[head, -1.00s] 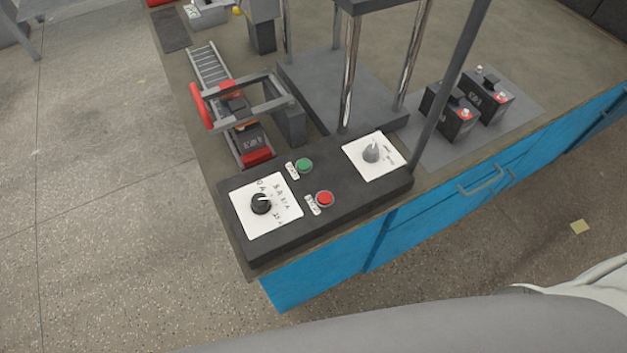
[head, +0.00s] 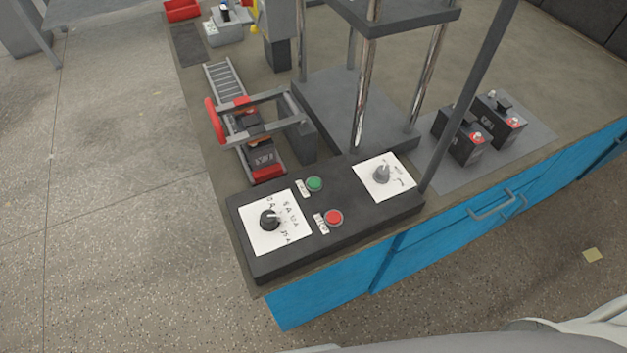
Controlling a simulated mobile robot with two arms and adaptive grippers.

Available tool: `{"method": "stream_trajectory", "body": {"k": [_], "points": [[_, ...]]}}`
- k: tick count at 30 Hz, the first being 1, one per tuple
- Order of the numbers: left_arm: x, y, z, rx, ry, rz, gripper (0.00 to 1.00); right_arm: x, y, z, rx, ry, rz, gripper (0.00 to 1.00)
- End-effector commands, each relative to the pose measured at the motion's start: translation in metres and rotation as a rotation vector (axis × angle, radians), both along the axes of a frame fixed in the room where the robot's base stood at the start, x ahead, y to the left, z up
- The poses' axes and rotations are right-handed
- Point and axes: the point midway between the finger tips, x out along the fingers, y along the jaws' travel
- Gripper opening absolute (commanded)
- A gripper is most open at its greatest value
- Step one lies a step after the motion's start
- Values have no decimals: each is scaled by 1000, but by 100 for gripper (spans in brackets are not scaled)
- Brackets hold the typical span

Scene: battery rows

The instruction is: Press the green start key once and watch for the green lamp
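The green start key (head: 314,184) is a round button on the black control panel (head: 350,225) at the near corner of the bench. A red button (head: 334,217) sits just nearer than it, each with a small white label. A dial on a white plate (head: 289,239) is at the panel's left, and a second knob on a white plate (head: 395,190) is at its right. I cannot make out a green lamp. Neither gripper shows in the head view, and nothing touches the green key.
A roller track (head: 222,85) with a red-ended clamp frame and a battery lies behind the panel. A press with shiny columns (head: 361,120) stands behind it. Two black batteries (head: 460,137) sit on a grey mat at right. A dark post rises beside the panel's right end.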

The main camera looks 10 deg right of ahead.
Motion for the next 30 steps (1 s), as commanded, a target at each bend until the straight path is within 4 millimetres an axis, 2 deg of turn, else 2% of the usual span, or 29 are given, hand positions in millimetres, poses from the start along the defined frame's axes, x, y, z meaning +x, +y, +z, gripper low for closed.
{"method": "stream_trajectory", "body": {"k": [1, 4, 5, 30], "points": [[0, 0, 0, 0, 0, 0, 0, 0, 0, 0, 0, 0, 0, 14], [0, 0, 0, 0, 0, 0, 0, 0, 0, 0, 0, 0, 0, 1], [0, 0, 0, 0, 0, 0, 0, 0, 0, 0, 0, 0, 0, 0], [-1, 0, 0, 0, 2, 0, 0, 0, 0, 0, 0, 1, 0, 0]]}}
